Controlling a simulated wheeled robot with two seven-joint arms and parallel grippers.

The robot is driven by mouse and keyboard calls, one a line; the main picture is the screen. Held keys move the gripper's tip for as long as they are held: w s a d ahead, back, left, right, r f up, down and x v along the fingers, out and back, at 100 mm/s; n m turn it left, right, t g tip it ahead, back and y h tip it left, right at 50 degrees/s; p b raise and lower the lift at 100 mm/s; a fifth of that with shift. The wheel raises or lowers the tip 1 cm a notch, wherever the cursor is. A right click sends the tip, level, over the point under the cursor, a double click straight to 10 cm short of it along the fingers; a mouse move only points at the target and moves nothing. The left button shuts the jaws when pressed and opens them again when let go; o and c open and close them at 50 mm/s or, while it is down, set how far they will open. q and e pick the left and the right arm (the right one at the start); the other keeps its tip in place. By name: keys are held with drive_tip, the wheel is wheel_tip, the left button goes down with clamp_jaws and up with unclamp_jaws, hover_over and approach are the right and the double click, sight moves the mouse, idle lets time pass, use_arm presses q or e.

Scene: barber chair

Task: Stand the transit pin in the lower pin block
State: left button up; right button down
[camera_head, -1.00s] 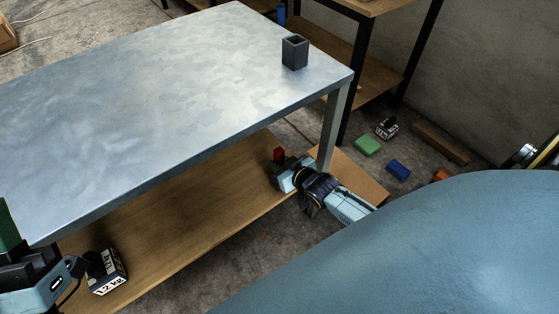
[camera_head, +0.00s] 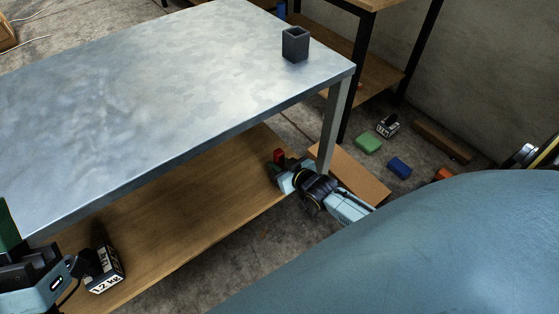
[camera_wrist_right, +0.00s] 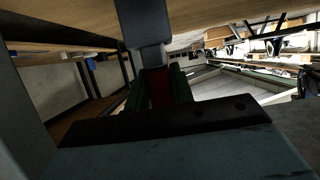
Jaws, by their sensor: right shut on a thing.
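The red part of the transit pin (camera_head: 279,156) shows at the tip of my right gripper (camera_head: 279,167), low by the table's near right leg. In the right wrist view the red part (camera_wrist_right: 160,88) is clasped between the green-edged fingers of my right gripper (camera_wrist_right: 160,95). A dark blocky piece (camera_wrist_right: 145,22) lies just beyond it; I cannot tell whether it belongs to the pin or is the lower pin block. A dark square block with an open top (camera_head: 295,45) stands on the tabletop. My left gripper (camera_head: 9,228) is partly cut off at the left edge; its opening is unclear.
The metal table (camera_head: 160,90) has a mostly clear top. Its wooden lower shelf (camera_head: 190,210) holds a labelled dark weight (camera_head: 104,270). Green (camera_head: 368,144) and blue (camera_head: 399,167) blocks and another weight (camera_head: 388,126) lie on the floor at the right.

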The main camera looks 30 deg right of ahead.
drive_tip(key=shift+f, duration=0.1)
drive_tip(key=c, duration=1.1)
unclamp_jaws()
drive_tip(key=p+v, duration=0.7)
drive_tip(key=v, duration=0.6)
drive_tip(key=shift+s, duration=0.2)
